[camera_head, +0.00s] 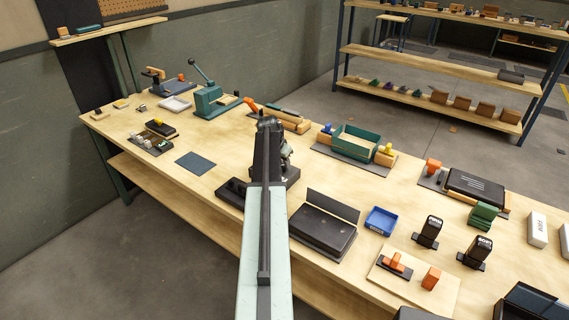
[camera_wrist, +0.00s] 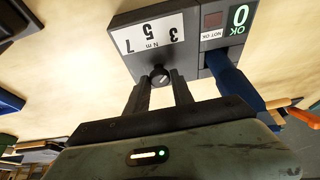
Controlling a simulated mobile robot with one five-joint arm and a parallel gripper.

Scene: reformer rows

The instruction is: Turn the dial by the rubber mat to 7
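In the wrist view, the dial (camera_wrist: 160,76) is a small round black knob with a pale mark, on a dark box. Its white scale plate (camera_wrist: 150,38) appears inverted and reads 3, 5, 7 and N m. I cannot tell which number the mark points at. My gripper (camera_wrist: 161,78) has its two dark fingers on either side of the knob, with slim gaps; contact is unclear. In the head view my arm largely hides the dial's box. A flat dark blue-grey mat (camera_head: 195,160), probably the rubber mat, lies left of my arm.
The box's display (camera_wrist: 239,16) shows a green 0 and OK, beside a NOT OK panel. A blue part (camera_wrist: 230,80) stands close right of my fingers. In the head view, a black case (camera_head: 322,225) and blue tray (camera_head: 381,220) lie right of my arm.

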